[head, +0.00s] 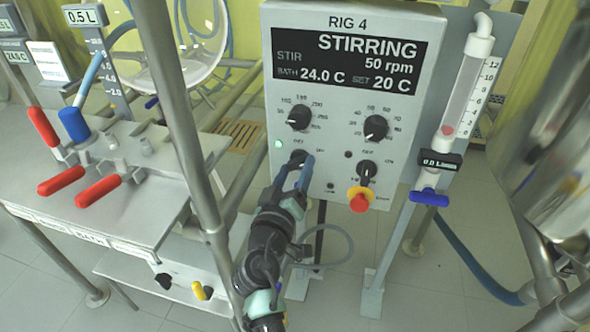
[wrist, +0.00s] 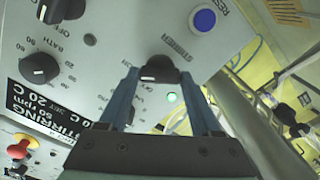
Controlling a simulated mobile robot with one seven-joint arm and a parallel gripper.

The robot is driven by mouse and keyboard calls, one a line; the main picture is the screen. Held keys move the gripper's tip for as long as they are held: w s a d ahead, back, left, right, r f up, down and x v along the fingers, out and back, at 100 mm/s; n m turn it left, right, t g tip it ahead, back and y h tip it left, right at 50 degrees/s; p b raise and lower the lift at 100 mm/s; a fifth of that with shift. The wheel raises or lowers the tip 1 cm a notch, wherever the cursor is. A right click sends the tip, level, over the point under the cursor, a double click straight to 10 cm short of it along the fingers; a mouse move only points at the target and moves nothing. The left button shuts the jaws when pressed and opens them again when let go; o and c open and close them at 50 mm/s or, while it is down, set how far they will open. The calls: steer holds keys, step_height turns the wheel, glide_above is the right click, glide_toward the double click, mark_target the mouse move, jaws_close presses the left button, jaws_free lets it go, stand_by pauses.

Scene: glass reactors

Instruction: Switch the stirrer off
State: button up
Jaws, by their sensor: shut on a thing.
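The grey RIG 4 control box (head: 255,30) has a black display (head: 345,62) reading STIRRING, 50 rpm, bath 24.0 C, set 20 C. My gripper (head: 297,172) reaches its lower left from below. In the wrist view my gripper (wrist: 158,80) has its two blue fingers shut on a black knob (wrist: 160,68), one on each side. The word STIRRER is printed beside this knob. A white mark shows on the knob, but I cannot tell which label it points at. In the head view my fingers partly cover the knob (head: 298,157). A green lamp (head: 279,143) is lit beside it.
A red stop button (head: 359,203) on a yellow base is to the right, below other black knobs (head: 375,127). A blue RESET button (wrist: 204,21) is near the knob in the wrist view. A metal post (head: 185,110) and red-handled valves (head: 98,191) stand left.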

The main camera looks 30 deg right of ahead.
steer(key=n+p, duration=0.1)
steer(key=n, duration=0.4)
steer(key=shift+n, duration=0.4)
steer(key=n+p, duration=0.2)
steer(key=n, duration=0.3)
steer(key=shift+n, duration=0.3)
steer(key=o, duration=1.4)
steer(key=p+v, duration=0.1)
steer(key=v, duration=1.2)
steer(key=shift+p, duration=0.35)
